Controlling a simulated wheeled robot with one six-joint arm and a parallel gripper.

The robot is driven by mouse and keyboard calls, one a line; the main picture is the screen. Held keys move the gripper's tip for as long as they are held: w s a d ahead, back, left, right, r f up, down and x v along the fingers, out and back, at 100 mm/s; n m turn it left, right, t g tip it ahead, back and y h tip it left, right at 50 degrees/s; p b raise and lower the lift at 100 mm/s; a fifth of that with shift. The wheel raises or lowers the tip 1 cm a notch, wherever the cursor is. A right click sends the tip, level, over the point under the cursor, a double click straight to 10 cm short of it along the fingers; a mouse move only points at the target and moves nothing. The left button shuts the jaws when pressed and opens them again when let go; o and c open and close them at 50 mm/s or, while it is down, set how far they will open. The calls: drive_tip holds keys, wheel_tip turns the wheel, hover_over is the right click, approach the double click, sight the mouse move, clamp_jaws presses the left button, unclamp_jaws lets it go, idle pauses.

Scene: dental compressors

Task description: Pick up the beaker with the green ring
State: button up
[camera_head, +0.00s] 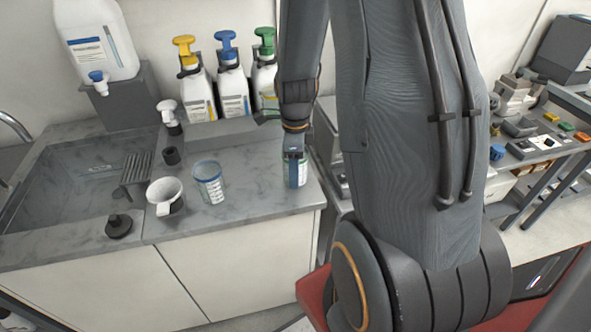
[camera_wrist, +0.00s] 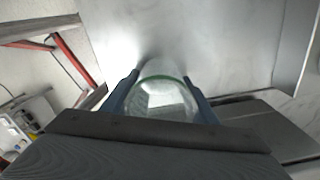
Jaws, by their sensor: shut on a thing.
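The beaker with the green ring (camera_head: 302,174) is clear and stands near the right end of the grey counter. In the wrist view the beaker (camera_wrist: 163,92) sits between two blue fingers, with its green ring showing. My gripper (camera_head: 294,160) is shut on it from above, and the fingers hide part of the beaker in the head view. I cannot tell if its base touches the counter (camera_head: 240,219). A similar clear beaker with a blue ring (camera_head: 209,182) stands to the left on the counter.
A white jug (camera_head: 165,196) and a black stopper (camera_head: 118,227) are left on the counter, by the sink (camera_head: 75,185). Pump bottles with yellow (camera_head: 196,88), blue (camera_head: 232,85) and green (camera_head: 264,78) tops line the back. A cluttered bench (camera_head: 545,145) stands at right.

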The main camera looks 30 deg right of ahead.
wheel_tip(320, 180, up, 10)
drive_tip(key=b, duration=0.2)
drive_tip(key=shift+f, duration=0.15)
